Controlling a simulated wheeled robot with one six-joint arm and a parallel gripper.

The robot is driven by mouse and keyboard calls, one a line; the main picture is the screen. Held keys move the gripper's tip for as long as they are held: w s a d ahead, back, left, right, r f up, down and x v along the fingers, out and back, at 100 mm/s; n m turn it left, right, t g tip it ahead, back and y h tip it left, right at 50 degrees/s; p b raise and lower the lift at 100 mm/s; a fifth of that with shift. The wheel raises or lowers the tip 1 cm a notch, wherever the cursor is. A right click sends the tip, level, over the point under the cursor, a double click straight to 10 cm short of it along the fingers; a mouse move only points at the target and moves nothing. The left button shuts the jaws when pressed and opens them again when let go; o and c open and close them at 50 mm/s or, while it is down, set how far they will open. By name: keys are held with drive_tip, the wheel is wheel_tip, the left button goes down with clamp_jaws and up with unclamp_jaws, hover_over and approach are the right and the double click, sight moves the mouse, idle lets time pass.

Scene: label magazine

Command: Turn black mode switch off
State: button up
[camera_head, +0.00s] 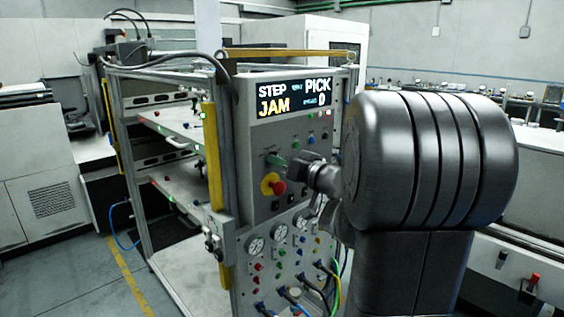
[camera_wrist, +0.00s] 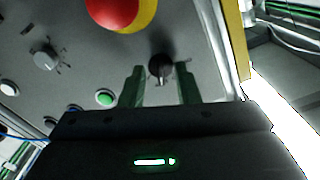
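The black mode switch (camera_wrist: 160,67) is a round dark knob with a lighter pointer toward the bottom of the wrist view. It is on the grey control panel (camera_head: 262,140). My gripper (camera_wrist: 161,76) is open, with one dark green finger on each side of the knob and a visible gap to both. I cannot tell how far the fingertips are from the panel face. In the head view my gripper (camera_head: 277,160) is close to the panel, just above the red stop button, and the switch cannot be made out there.
The red stop button (camera_head: 277,187) on its yellow ring is close to the gripper. A grey selector (camera_wrist: 45,57) and a green button (camera_wrist: 105,98) are nearby. The display (camera_head: 294,97) reads STEP, PICK and JAM. Gauges (camera_head: 255,245) and hoses are below.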

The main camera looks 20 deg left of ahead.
clamp_jaws()
drive_tip(key=shift+n, duration=0.3)
drive_tip(key=n+b, duration=0.2)
drive_tip(key=n, duration=0.4)
drive_tip(key=shift+n+b, duration=0.3)
drive_tip(key=n+b, duration=0.3)
drive_tip(key=n, duration=0.3)
drive_tip(key=shift+f, duration=0.1)
drive_tip(key=shift+n+b, duration=1.35)
drive_tip(key=shift+n, duration=1.05)
